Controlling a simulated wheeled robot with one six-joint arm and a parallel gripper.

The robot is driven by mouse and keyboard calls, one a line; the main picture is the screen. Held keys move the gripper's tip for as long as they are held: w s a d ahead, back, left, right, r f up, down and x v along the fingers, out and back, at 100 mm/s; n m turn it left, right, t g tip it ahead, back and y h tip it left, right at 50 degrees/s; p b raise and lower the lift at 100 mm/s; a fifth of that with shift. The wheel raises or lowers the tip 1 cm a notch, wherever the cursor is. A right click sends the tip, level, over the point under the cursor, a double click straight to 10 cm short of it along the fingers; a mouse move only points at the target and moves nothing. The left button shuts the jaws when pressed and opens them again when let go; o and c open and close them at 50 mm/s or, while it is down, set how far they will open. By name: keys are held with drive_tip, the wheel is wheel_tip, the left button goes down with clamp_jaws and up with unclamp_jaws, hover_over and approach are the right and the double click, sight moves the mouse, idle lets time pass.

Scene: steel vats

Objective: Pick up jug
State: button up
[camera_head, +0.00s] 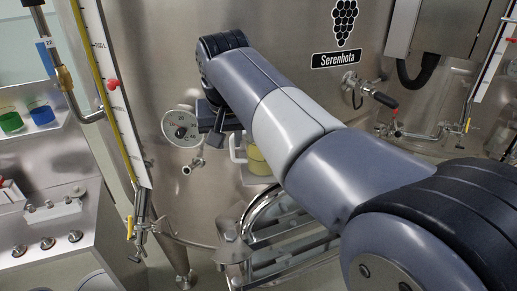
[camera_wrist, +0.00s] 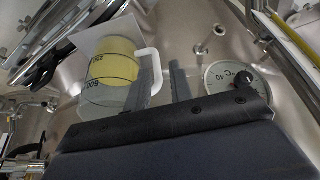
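The jug (camera_wrist: 110,68) is clear, with yellow liquid, printed volume marks and a white handle (camera_wrist: 156,70). In the wrist view it is at the upper left, beside my gripper (camera_wrist: 162,82). My gripper's two grey fingers are apart. The handle shows between them, with one finger on the jug side and the other on the dial side; contact cannot be told. In the head view the jug (camera_head: 257,160) is partly hidden behind my arm, and my gripper (camera_head: 217,138) is near its left side, its fingertips hard to make out.
A round dial thermometer (camera_head: 181,127) on the steel vat (camera_head: 160,60) is close to my gripper. A small tap (camera_head: 193,165) is below it. A curved metal railing (camera_head: 275,225) is below the jug.

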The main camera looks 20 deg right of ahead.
sight(232, 150)
drive_tip(key=shift+d+f, duration=0.15)
drive_tip(key=shift+d, duration=0.2)
drive_tip(key=x, duration=0.5)
drive_tip(key=shift+w, duration=0.1)
drive_tip(key=shift+c, duration=0.3)
clamp_jaws()
